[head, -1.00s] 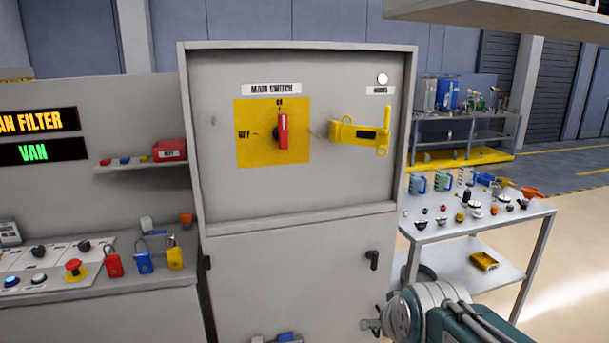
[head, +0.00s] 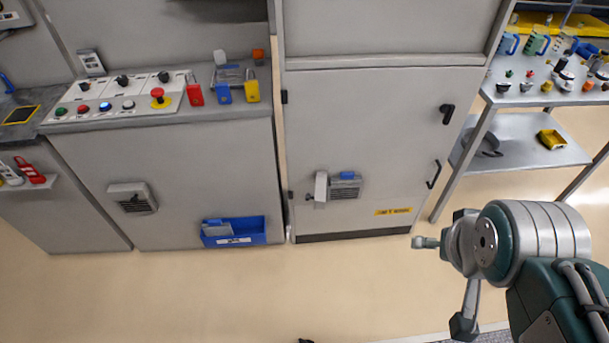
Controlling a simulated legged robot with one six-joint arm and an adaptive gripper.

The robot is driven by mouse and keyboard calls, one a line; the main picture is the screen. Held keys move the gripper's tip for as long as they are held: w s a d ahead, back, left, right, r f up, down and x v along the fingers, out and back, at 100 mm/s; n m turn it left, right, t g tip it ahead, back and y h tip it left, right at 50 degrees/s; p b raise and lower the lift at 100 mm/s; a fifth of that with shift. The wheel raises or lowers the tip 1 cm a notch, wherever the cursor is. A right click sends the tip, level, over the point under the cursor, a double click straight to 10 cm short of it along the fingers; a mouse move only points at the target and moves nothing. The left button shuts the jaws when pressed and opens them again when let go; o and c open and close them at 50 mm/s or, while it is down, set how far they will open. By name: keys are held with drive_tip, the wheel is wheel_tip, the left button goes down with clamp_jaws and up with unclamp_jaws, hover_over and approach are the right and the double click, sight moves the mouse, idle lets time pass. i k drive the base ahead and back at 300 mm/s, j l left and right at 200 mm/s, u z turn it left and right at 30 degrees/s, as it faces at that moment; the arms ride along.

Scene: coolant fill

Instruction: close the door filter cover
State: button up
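The door filter cover (head: 321,187) is a light grey piece low on the cabinet door. It stands out from the door at the left side of a dark vent grille (head: 344,189) and looks swung open. A small blue piece (head: 347,175) shows at the top of the grille; I cannot tell what it is. My arm is at the lower right, well apart from the cover.
The cabinet door (head: 380,130) has a black handle (head: 447,114) and a yellow label (head: 394,212). A blue bin (head: 233,231) hangs low on the left cabinet, near another vent (head: 132,198). A work table (head: 525,135) stands at right. The floor in front is clear.

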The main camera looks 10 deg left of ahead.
sight(318, 198)
drive_tip(key=j, duration=0.65)
drive_tip(key=k+j, duration=0.1)
drive_tip(key=j, duration=0.55)
drive_tip(key=i+j, duration=0.15)
drive_tip(key=i, duration=0.25)
drive_tip(key=i+j+z, duration=0.1)
drive_tip(key=i, duration=0.25)
